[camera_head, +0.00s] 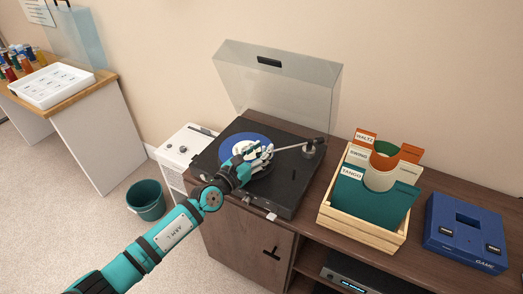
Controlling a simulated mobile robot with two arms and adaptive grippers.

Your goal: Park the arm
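The black turntable (283,190) stands on the brown cabinet with its clear lid (285,85) raised. A record with a blue outer area and a pale label (232,143) lies on the platter. The silver tonearm (287,149) runs left from its pivot (310,149) at the right rear, over the record's right side. My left gripper (264,154) is over the record, at the tonearm's free end. Its fingers are small and overlap that end, so I cannot tell whether they hold it. The stylus is hidden. My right gripper is out of view.
A wooden crate (362,230) with labelled dividers stands right of the turntable, with a blue box (466,232) beyond it. A white unit (183,147) is to the left. A teal bucket (146,199) is on the floor. A side table (85,95) holds a white tray (52,84).

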